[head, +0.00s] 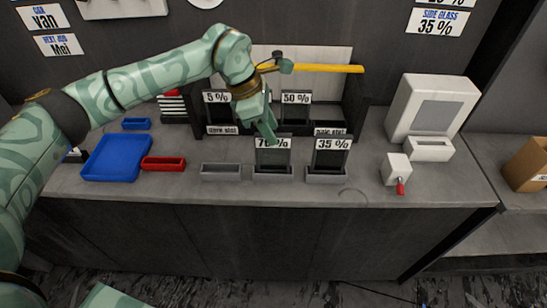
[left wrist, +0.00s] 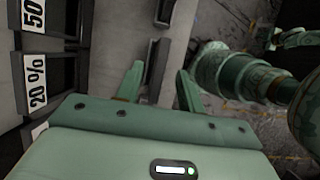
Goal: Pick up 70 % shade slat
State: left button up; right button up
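The 70 % shade slat (head: 272,159) is a dark upright plate in a small grey holder (head: 272,177) at the front of the counter. Its white label is partly covered by a finger of my left gripper (head: 268,130). The gripper points down from above and behind, close to the slat's top; I cannot tell whether it touches. In the left wrist view my left gripper (left wrist: 158,82) has its two fingers apart, with a narrow dark and grey holder beyond the gap. Nothing is clearly held. My right gripper is not clearly visible.
The 35 % slat (head: 330,160) stands just right, and an empty grey holder (head: 221,172) just left. Behind are 5 % (head: 216,114) and 50 % (head: 295,114) slats. A blue tray (head: 111,158), red bin (head: 163,163) and white machine (head: 432,104) flank them.

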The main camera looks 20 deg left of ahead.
aim_at(273, 157)
pick_arm(q)
jog(key=x, duration=0.6)
jog(key=shift+a+f+b, duration=0.3)
jog(key=shift+b, duration=0.1)
jog(key=shift+r, duration=0.1)
grip_shut()
